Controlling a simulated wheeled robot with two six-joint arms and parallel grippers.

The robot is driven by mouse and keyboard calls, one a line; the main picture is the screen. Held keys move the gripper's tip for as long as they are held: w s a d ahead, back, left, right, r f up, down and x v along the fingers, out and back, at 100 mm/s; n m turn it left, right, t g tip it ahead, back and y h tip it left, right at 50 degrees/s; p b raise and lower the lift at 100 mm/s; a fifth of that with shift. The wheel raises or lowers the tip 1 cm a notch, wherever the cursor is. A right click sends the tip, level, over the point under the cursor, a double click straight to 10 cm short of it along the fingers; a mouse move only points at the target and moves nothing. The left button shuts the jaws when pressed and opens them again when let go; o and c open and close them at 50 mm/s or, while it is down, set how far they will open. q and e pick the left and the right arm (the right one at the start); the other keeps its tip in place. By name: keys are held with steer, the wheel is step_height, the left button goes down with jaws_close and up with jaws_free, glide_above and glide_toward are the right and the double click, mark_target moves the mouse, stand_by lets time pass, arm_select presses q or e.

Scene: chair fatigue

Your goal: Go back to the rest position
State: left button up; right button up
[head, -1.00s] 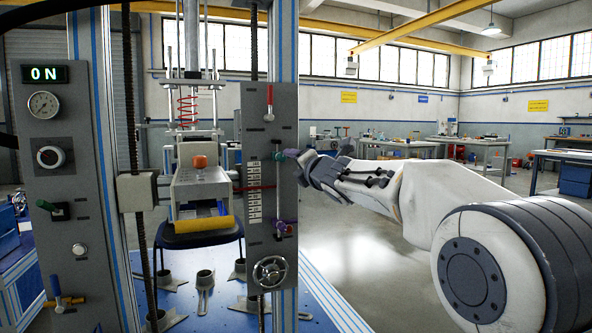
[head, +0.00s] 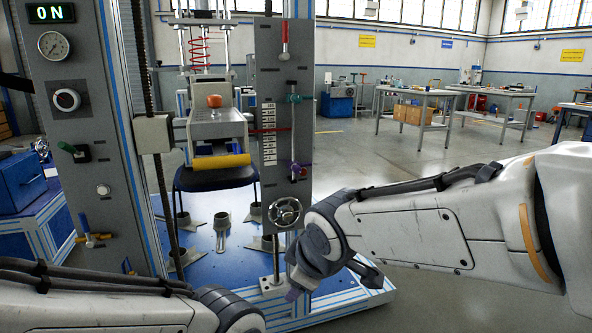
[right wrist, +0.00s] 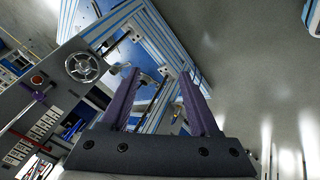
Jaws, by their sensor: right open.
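My right gripper (head: 293,294) is low in front of the test machine's right column in the head view, below the handwheel (head: 285,212). In the right wrist view its two purple fingers (right wrist: 160,95) stand apart with nothing between them, so it is open and empty. Part of my left arm shows at the bottom left of the head view, but its gripper is out of sight. The right control panel (head: 281,110) has a red lever at the top, a teal-ended lever in the middle and a purple knob lower down. The left panel's display (head: 51,13) reads ON.
A dark chair seat (head: 215,178) sits under the press head with its yellow roller (head: 219,162). Metal feet stand on the blue base plate (head: 215,262). A blue cabinet (head: 20,183) is at left. Workbenches (head: 420,95) stand far back right, with open grey floor before them.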

steer(key=s+d+f+m+g, duration=0.1)
steer(key=s+f+m+g, duration=0.15)
steer(key=s, duration=0.45)
steer(key=s+d+f+m+g+h, duration=0.1)
steer(key=s+d+f+g, duration=0.1)
steer(key=s+f, duration=0.3)
steer(key=s+d+f+m+g, duration=0.1)
steer(key=s+f+m+g, duration=0.1)
steer(key=s, duration=0.6)
step_height(320, 180, up, 37)
steer(key=p, duration=3.6)
steer(key=shift+s, duration=0.45)
steer(key=shift+f, duration=0.15)
